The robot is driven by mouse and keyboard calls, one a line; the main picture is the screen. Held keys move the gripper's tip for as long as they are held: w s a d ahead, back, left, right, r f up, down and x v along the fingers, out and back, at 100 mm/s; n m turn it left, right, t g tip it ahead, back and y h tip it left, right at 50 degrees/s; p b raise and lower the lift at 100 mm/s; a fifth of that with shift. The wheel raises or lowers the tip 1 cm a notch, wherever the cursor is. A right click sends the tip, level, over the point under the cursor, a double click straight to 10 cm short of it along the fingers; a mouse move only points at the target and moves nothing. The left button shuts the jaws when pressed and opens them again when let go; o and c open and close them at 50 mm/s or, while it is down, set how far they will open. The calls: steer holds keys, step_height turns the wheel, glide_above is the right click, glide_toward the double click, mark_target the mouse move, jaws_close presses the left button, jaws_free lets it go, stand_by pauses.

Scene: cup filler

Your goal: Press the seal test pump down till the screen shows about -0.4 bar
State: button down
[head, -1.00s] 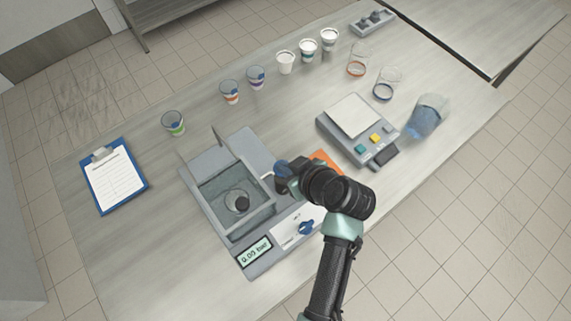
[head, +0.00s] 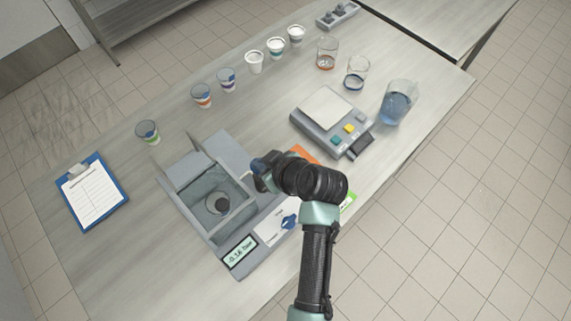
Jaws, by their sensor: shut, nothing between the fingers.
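The seal tester is a grey machine with an open square chamber (head: 207,205) and a raised lid. A cup shows inside the chamber. Its screen (head: 240,251) reads about -0.16 bar, in small digits. A blue knob (head: 290,221) sits on the white panel beside the screen. My gripper (head: 262,172) is shut and points down at the right side of the tester, beside the chamber. The pump is hidden behind my gripper and wrist, so I cannot see the contact.
A scale (head: 333,119) with coloured buttons and a jug of blue liquid (head: 397,102) stand to the right. Several cups stand along the back, with two glasses nearby. A blue clipboard (head: 118,200) lies at the left. An orange item (head: 304,152) lies behind my wrist.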

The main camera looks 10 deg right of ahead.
steer(key=b+v, duration=0.2)
steer(key=v, duration=0.8)
steer(key=shift+r+b, duration=0.35)
steer(key=shift+r, duration=0.05)
stand_by(1.3)
steer(key=r, duration=0.1)
steer(key=r+p, duration=0.1)
steer(key=r, duration=0.1)
steer(key=shift+w+d+r+p, duration=0.2)
steer(key=shift+w+d+p, duration=0.05)
steer(key=shift+w+p, duration=0.05)
